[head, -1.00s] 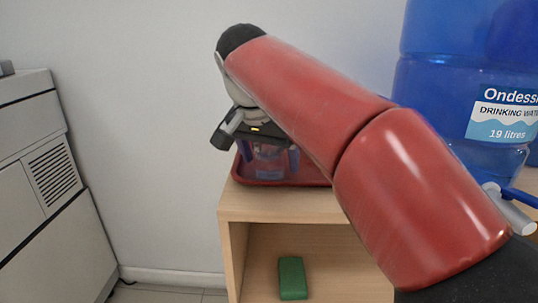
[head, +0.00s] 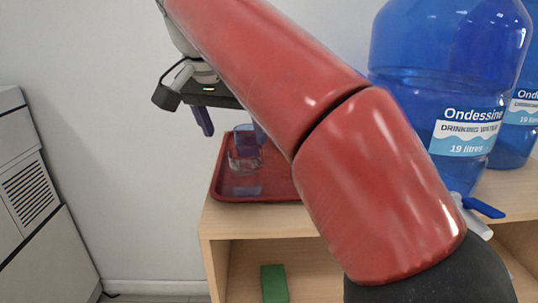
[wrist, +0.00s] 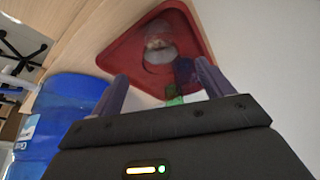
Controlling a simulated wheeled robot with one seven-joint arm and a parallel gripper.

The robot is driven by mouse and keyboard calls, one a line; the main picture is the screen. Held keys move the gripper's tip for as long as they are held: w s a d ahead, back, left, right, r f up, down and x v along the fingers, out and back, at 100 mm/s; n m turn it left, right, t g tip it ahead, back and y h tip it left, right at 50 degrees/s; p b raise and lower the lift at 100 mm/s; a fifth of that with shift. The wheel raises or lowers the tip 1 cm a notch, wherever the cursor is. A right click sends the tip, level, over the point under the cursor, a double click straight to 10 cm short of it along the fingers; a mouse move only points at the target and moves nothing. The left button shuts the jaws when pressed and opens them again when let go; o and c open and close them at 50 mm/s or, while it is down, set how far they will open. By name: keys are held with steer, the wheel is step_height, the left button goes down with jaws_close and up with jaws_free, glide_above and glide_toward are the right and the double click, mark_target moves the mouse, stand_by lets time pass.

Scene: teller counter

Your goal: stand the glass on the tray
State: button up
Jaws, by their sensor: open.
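The clear glass (head: 243,160) stands upright on the red tray (head: 224,191), near its middle. In the wrist view the glass (wrist: 160,46) shows from above, with the tray's red rim (wrist: 195,25) around it. My gripper (head: 232,129) is open, with its blue-purple fingers spread and nothing held between them. It is above the tray, slightly up and left of the glass in the head view. In the wrist view my gripper (wrist: 160,86) has its fingertips short of the glass. My red arm hides the tray's right part.
The tray rests on a wooden shelf unit (head: 240,221). Large blue water bottles (head: 405,55) stand at the right, with a tap (head: 475,215) in front. A green block (head: 274,284) lies on the lower shelf. A grey cabinet (head: 25,215) is at the far left.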

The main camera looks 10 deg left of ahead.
steer(key=shift+d, duration=0.1)
steer(key=s+d+f+n, duration=0.1)
steer(key=d+f, duration=0.3)
steer(key=d, duration=0.6)
steer(key=s+d+f+n, duration=0.15)
steer(key=d+f, duration=0.35)
steer(key=d, duration=0.5)
steer(key=s+d+f, duration=0.5)
steer(key=f, duration=0.3)
steer(key=s+d+f+t, duration=0.1)
steer(key=s+d+f, duration=0.4)
steer(key=f, duration=0.3)
steer(key=shift+s+d+f+m+y, duration=0.25)
steer(key=shift+s+f+m+y, duration=0.1)
steer(key=shift+s, duration=0.2)
